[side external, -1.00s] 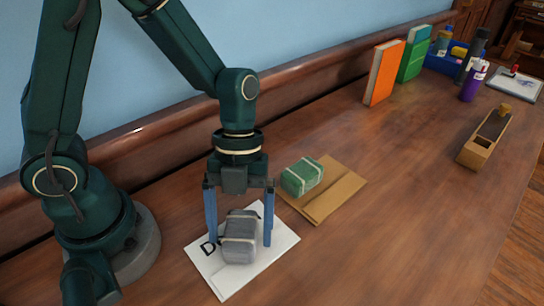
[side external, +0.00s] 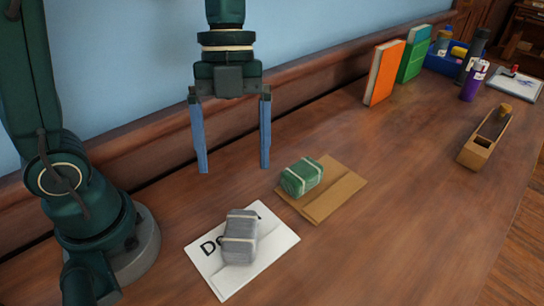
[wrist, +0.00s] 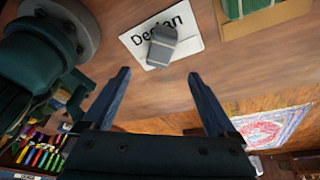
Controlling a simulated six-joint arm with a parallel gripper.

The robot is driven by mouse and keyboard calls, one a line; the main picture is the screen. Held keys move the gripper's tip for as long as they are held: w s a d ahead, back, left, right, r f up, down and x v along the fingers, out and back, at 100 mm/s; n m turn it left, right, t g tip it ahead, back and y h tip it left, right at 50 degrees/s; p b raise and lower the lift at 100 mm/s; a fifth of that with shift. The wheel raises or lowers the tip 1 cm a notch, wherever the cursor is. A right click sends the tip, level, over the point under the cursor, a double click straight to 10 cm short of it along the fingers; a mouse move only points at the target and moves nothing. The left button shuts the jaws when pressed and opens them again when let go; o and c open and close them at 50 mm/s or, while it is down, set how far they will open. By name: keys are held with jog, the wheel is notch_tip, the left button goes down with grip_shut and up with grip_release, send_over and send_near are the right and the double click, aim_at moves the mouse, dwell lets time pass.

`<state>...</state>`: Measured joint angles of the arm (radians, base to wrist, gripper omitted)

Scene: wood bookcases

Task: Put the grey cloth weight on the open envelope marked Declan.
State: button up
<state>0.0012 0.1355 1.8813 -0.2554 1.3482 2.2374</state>
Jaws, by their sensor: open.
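The grey cloth weight (side external: 239,238), a banded block, rests on the white envelope (side external: 270,252). In the wrist view the grey weight (wrist: 162,44) covers part of the name on the white envelope (wrist: 186,20), which reads as Declan with some letters hidden. My gripper (side external: 234,168) is open and empty, well above the weight and apart from it. In the wrist view its two fingers (wrist: 158,74) are spread wide with nothing between them.
A green banded weight (side external: 302,176) lies on a brown envelope (side external: 345,184) to the right. Orange (side external: 384,72) and green (side external: 412,58) books stand by the wall. A wooden plane (side external: 484,138) sits far right. The middle of the table is clear.

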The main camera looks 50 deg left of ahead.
jog(key=s+a+n+t+y, duration=0.1)
jog(key=n+t, duration=0.3)
jog(key=n, duration=0.8)
jog(key=s+a+r+n+t+y, duration=0.1)
jog(key=s+a+n+t+y, duration=0.1)
jog(key=n, duration=1)
jog(key=shift+s+a+r+n+t, duration=0.3)
jog(key=shift+s+a+t, duration=0.2)
jog(key=shift+a+t, duration=0.55)
